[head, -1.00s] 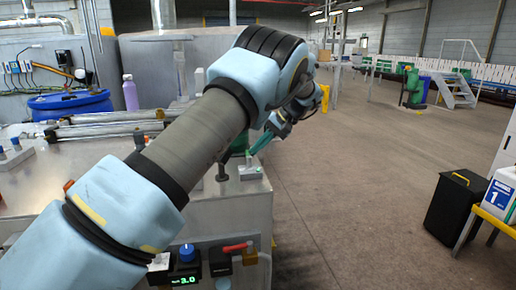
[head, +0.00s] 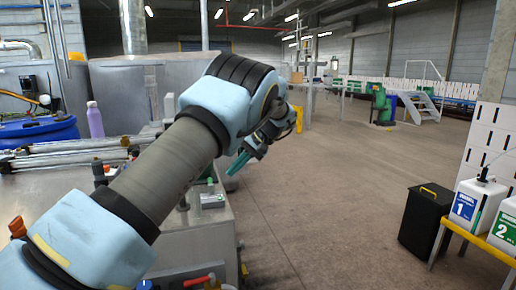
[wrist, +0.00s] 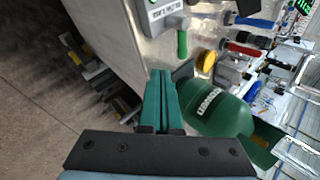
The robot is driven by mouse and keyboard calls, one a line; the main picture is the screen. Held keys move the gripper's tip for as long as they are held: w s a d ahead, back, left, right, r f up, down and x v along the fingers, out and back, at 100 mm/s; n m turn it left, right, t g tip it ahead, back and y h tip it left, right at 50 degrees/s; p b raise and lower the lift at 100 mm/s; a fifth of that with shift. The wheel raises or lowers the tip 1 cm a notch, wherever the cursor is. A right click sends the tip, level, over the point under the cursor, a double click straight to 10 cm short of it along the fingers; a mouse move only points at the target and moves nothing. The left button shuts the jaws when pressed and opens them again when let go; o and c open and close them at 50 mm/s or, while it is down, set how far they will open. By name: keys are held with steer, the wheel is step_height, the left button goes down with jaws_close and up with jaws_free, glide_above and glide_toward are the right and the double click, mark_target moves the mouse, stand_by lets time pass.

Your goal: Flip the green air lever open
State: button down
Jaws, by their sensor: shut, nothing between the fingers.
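The green air lever (wrist: 182,43) shows in the wrist view as a short green handle pointing away from a grey labelled box (wrist: 165,14) at the bench edge. In the head view that small box (head: 212,201) sits at the bench corner, with a bit of green on it. My gripper (wrist: 162,73) has teal fingers pressed together with nothing between them. In the wrist view the lever is beyond and slightly right of the fingertips, apart from them. In the head view my gripper (head: 234,168) hangs above and right of the box, past the bench edge.
A green labelled cylinder (wrist: 218,108) lies close right of my fingers in the wrist view. A red-handled valve (head: 198,281) is on the bench front. A black case (head: 425,219) and a yellow stand with white jugs (head: 477,201) are at right. The middle floor is clear.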

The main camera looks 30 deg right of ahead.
steer(key=w+v, duration=0.1)
steer(key=v, duration=0.7)
steer(key=shift+w+d+r+b, duration=0.2)
steer(key=shift+d+r+b, duration=0.25)
steer(key=shift+d, duration=0.1)
